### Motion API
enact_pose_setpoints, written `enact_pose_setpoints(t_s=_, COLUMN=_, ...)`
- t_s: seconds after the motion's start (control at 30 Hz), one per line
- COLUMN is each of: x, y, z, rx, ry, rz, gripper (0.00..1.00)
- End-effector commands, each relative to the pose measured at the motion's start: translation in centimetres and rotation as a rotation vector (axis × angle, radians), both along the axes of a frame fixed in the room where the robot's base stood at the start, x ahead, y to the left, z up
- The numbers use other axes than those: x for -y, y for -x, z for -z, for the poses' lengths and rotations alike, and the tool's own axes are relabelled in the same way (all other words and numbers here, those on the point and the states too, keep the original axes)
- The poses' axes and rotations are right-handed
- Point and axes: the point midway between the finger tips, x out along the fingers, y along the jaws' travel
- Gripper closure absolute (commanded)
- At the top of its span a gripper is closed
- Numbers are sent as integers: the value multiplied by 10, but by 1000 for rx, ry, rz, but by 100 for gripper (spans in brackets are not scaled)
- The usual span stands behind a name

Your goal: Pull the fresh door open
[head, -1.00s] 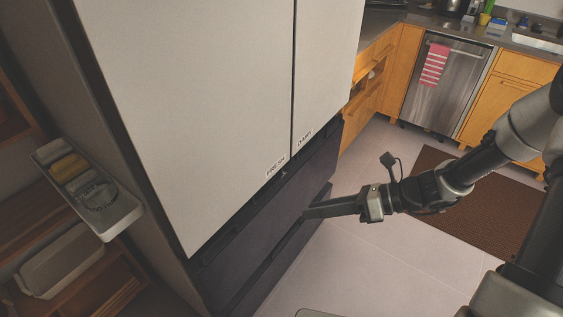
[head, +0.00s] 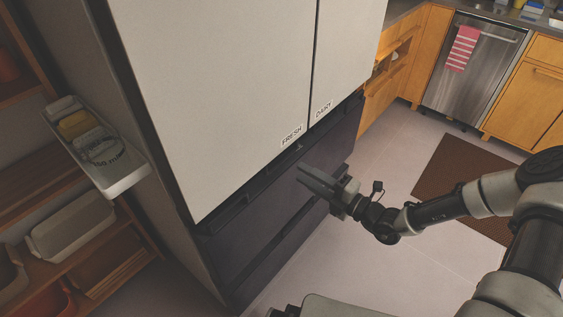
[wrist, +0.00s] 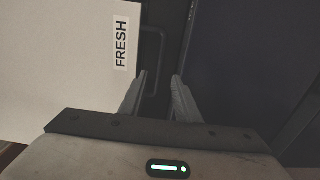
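The fresh door (head: 215,95) is the wide pale left door of the fridge, with a FRESH label (head: 291,134) at its lower right corner. It looks shut, level with the dairy door (head: 348,45) on its right. My gripper (head: 310,178) is in front of the dark drawer front just below the label, fingers toward the fridge. In the wrist view the two fingers (wrist: 160,88) are apart with nothing between them. A dark loop-shaped handle (wrist: 155,60) shows just ahead of the fingertips, beside the label (wrist: 122,42). I see no contact with it.
Dark drawers (head: 265,215) fill the fridge's lower part. A caddy (head: 105,160) is fixed to the fridge's left side, near wooden shelves (head: 60,185). A brown mat (head: 465,185) lies at right before the dishwasher (head: 475,75). The floor between is clear.

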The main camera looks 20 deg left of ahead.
Motion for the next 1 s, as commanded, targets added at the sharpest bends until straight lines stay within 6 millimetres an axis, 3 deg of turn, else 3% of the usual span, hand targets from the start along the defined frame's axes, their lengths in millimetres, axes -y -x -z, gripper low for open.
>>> enact_pose_setpoints(t_s=0.2, x=-46, y=-17, z=1, rx=2, ry=0, rz=-4, gripper=70)
enact_pose_setpoints(t_s=0.4, x=-75, y=-30, z=1, rx=3, ry=1, rz=-2, gripper=70)
enact_pose_setpoints(t_s=0.6, x=-87, y=-36, z=0, rx=1, ry=2, rz=-1, gripper=70)
enact_pose_setpoints(t_s=0.87, x=-88, y=-36, z=0, rx=1, ry=2, rz=0, gripper=70)
enact_pose_setpoints(t_s=1.0, x=-88, y=-36, z=0, rx=1, ry=2, rz=0, gripper=91)
